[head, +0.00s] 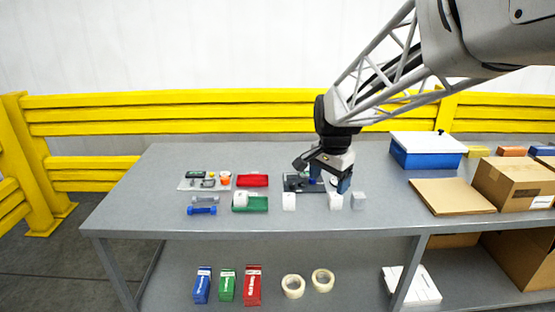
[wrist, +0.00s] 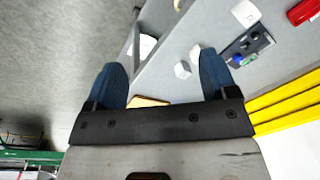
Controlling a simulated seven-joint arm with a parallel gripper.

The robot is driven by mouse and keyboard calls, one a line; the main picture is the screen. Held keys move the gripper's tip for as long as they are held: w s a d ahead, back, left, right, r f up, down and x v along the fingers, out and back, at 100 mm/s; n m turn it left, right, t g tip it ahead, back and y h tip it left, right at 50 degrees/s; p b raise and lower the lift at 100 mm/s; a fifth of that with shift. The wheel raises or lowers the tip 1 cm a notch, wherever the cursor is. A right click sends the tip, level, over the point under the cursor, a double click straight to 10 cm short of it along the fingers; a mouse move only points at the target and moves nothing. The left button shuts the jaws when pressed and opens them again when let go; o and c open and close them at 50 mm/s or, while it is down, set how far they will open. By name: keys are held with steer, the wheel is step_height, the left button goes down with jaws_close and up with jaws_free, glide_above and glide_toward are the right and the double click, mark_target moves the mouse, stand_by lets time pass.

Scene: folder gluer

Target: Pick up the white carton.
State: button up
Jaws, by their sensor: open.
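Several small white block-like items stand near the table's front edge; I cannot tell which is the white carton. In the head view they include a left block (head: 289,201), a middle block (head: 335,201) and a greyer right block (head: 358,201). In the wrist view, a large white block (wrist: 246,13) and two smaller ones (wrist: 196,54) (wrist: 182,70) lie beyond and beside the right finger. My gripper (head: 343,186) is above the table by the middle and right blocks. Its blue fingers (wrist: 161,68) are apart, with nothing held between them.
A black panel (head: 295,184) lies behind the blocks. Right are flat cardboard (head: 450,196), a blue bin (head: 428,157) and a brown box (head: 512,184). A white box (head: 412,287) lies on the lower shelf.

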steer(key=w+a+f+m, duration=0.2)
steer(key=w+f, duration=0.1)
steer(key=w, duration=0.4)
steer(key=w+a+f+m, duration=0.2)
steer(key=w+f, duration=0.2)
steer(key=w, duration=0.4)
steer(key=m+g, duration=0.1)
steer(key=m, duration=0.4)
glide_above(289, 196)
steer(key=f, duration=0.9)
steer(key=shift+d+f, duration=0.2)
steer(key=shift+f, duration=0.2)
steer(key=shift+f, duration=0.15)
steer(key=shift+f, duration=1.2)
steer(key=shift+f, duration=0.1)
steer(key=shift+a+f, duration=0.2)
steer(key=shift+f, duration=2.3)
steer(key=shift+c, duration=0.4)
